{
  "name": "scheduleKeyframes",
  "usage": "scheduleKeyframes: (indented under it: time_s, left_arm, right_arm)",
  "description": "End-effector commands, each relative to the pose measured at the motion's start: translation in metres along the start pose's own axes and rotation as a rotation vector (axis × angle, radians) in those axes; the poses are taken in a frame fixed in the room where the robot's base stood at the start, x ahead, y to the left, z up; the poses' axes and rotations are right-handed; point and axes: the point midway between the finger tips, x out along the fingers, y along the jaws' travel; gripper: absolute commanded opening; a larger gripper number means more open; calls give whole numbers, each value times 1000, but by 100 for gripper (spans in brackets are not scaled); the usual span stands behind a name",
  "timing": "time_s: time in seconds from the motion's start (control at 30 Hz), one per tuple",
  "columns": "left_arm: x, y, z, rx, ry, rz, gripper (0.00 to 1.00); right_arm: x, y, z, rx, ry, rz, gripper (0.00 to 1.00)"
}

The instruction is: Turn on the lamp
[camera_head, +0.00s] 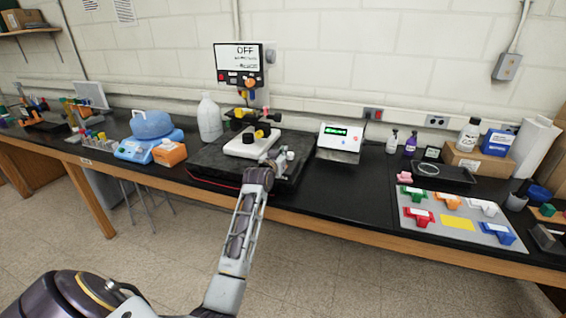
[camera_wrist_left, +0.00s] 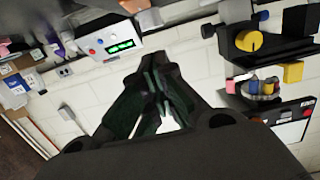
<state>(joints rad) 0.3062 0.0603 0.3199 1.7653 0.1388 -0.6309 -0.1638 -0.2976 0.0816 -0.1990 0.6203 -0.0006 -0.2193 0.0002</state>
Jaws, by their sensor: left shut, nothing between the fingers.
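No object is plainly recognisable as a lamp. A panel (camera_head: 238,64) on the wall side reads "OFF" on its white screen and has small buttons below. Part of it shows in the left wrist view (camera_wrist_left: 284,128). A white box (camera_head: 341,136) with a green display and buttons stands right of the black slab; it also shows in the left wrist view (camera_wrist_left: 121,44). My left gripper (camera_head: 273,160) is over the slab's front right part, beside the white stage (camera_head: 250,146). In the left wrist view the fingers (camera_wrist_left: 152,84) are together and empty. My right gripper is not in view.
The black slab (camera_head: 215,164) carries the stage with black and yellow knobs. A grey tray (camera_head: 408,223) with coloured parts lies right. Bare black benchtop (camera_head: 365,190) lies between slab and tray.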

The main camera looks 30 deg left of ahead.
Motion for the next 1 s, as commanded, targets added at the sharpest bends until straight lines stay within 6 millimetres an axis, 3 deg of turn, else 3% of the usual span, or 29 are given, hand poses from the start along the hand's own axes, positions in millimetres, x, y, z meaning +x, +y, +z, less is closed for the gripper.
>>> scheduleKeyframes:
  time_s: [0.1,0.4,1.0]
  left_arm:
    - [2,0,17,-2,-7,1,0]
    - [7,0,36,-1,-5,0,0]
    - [8,0,36,-1,-16,0,0]
  right_arm:
    - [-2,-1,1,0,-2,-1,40]
    - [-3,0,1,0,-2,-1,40]
    - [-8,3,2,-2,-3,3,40]
